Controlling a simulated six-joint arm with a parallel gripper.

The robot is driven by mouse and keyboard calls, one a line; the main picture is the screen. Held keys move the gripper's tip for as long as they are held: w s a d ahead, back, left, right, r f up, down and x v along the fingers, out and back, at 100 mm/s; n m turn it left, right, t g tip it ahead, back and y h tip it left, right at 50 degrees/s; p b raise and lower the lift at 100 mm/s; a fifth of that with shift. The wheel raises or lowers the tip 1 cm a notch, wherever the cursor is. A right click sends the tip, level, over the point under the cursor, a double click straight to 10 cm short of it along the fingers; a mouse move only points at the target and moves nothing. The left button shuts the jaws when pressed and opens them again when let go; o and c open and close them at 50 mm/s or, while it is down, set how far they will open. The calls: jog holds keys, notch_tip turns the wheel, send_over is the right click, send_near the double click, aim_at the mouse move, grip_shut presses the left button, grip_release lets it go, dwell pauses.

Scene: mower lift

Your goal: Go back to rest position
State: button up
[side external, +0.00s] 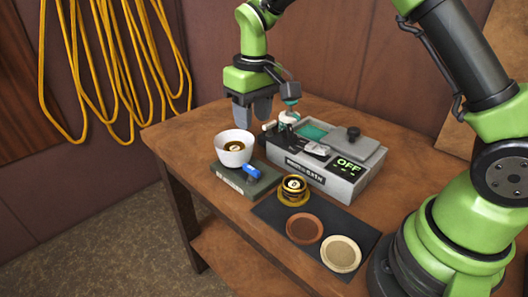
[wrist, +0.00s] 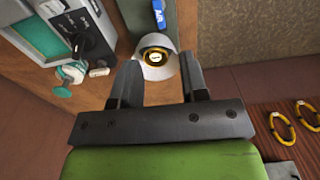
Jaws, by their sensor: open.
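My gripper (side external: 252,110) hangs fingers-down above the back of the wooden table, apart from what stands below it. It is open, and nothing is between its fingers. In the wrist view the two dark fingers (wrist: 158,85) are spread apart. A white bowl (side external: 234,148) with a gold-rimmed round piece inside stands below my gripper on a grey-green block (side external: 243,184). In the wrist view the bowl (wrist: 158,71) appears just beyond the gap between the fingertips.
A grey machine (side external: 325,160) with a lit "OFF" panel stands right of the bowl. A dark mat (side external: 268,210) holds a gold-rimmed piece (side external: 293,190), a brown disc (side external: 304,229) and a tan disc (side external: 341,253). Yellow cables (side external: 100,60) hang on the wall.

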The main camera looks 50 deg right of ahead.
jog(key=s+r+m+t+y, duration=0.15)
jog(key=s+r+t, duration=0.25)
jog(key=s+r, duration=0.8)
jog(key=s+r+m+t, duration=0.1)
jog(key=s+m+t, duration=0.1)
jog(key=s, duration=0.8)
jog(key=shift+s+r+t, duration=0.15)
jog(key=shift+s+t, duration=0.15)
jog(key=shift+s, duration=0.05)
